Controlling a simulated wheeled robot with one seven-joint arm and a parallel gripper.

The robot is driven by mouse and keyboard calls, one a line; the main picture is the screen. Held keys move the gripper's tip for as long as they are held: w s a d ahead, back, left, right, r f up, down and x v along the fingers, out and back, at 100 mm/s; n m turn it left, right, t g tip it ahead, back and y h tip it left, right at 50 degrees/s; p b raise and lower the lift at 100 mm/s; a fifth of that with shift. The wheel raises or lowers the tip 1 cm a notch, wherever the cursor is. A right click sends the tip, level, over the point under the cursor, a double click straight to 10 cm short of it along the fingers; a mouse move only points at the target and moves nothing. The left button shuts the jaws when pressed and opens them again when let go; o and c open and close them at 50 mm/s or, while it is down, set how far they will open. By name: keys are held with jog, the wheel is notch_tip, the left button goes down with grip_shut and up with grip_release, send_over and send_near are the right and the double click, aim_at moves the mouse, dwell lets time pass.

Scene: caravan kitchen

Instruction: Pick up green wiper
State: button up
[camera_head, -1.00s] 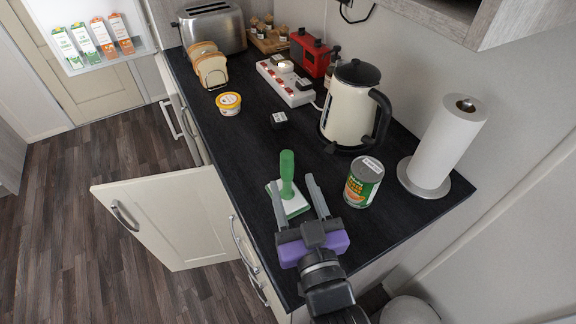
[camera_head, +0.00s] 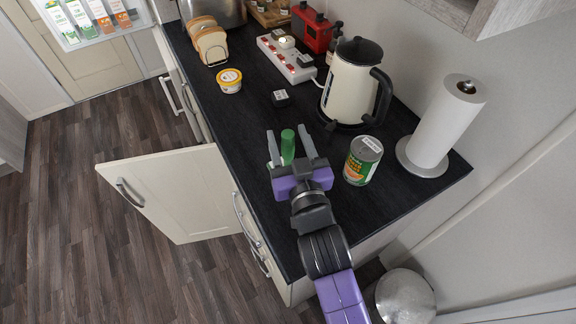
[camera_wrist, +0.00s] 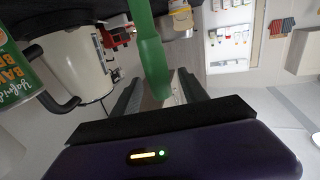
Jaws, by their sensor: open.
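The green wiper (camera_head: 288,146) stands on the dark counter with its handle upright. In the head view its base is mostly hidden behind my gripper (camera_head: 292,146). My gripper is open, with one finger on each side of the handle. In the wrist view the green handle (camera_wrist: 151,55) rises between the two spread fingers (camera_wrist: 158,95). I see no finger closed on it, and whether either finger touches it I cannot tell.
A can (camera_head: 362,160) stands close to the right of my gripper. The kettle (camera_head: 352,85) and paper towel roll (camera_head: 446,125) are farther right. A small black box (camera_head: 281,98) and a yellow-lidded tub (camera_head: 229,80) lie beyond. An open cabinet door (camera_head: 175,190) juts out left.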

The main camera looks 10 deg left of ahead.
grip_shut()
dwell(1.4)
